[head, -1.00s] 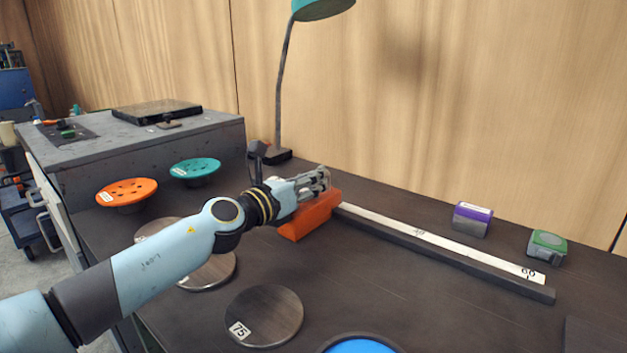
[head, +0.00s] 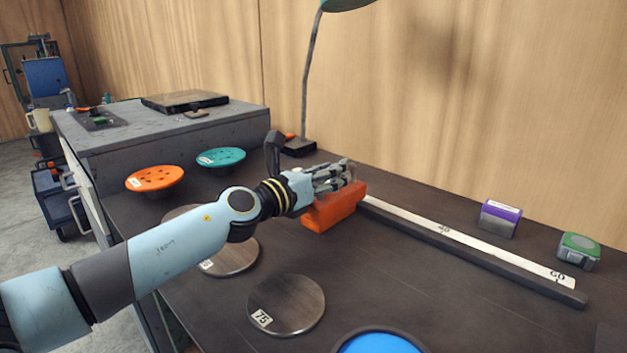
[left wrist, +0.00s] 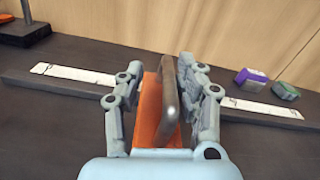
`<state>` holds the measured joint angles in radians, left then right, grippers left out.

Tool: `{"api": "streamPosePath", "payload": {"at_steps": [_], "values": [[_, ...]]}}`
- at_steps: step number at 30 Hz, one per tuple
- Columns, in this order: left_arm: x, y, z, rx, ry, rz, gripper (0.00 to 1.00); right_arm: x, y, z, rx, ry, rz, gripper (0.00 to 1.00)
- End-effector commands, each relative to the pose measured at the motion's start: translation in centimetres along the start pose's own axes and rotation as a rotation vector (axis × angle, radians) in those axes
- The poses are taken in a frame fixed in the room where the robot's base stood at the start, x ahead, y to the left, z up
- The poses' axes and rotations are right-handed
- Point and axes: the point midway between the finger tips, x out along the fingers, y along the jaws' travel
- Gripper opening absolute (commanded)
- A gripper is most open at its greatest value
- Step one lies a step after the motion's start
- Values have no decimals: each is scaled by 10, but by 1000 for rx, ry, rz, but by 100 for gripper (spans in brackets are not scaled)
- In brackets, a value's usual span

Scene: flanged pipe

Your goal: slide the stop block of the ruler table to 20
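The orange stop block (head: 335,206) sits on the long dark ruler table (head: 520,277) with its white scale (head: 470,239), towards the scale's left part. My left gripper (head: 345,174) is at the top of the block. In the left wrist view, the two fingers (left wrist: 160,75) stand apart on either side of the orange block (left wrist: 149,110) and its upright grey-brown handle (left wrist: 167,100). A gap shows between the left finger and the handle; the right finger is close to it. The 40 and 60 marks are readable; the mark at the block is hidden. My right gripper is not in view.
A purple box (head: 499,218) and a green tape measure (head: 579,250) stand behind the ruler. A metal disc marked 75 (head: 287,304) and a blue round thing (head: 380,344) lie in front. Orange (head: 155,179) and teal (head: 221,157) flanges and a lamp (head: 306,90) stand behind left.

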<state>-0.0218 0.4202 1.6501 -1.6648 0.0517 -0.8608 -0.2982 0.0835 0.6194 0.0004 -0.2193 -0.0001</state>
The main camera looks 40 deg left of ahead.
Motion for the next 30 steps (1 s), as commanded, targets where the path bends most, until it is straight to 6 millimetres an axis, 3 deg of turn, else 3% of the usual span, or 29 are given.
{"api": "streamPosePath", "payload": {"at_steps": [9, 15, 30], "values": [[-71, 0, -3, 3, 9, -1, 36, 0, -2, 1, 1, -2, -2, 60], [-99, 0, -3, 0, 7, -1, 36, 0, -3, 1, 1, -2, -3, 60], [-107, 0, -2, -2, 5, -1, 36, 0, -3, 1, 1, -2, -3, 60]]}}
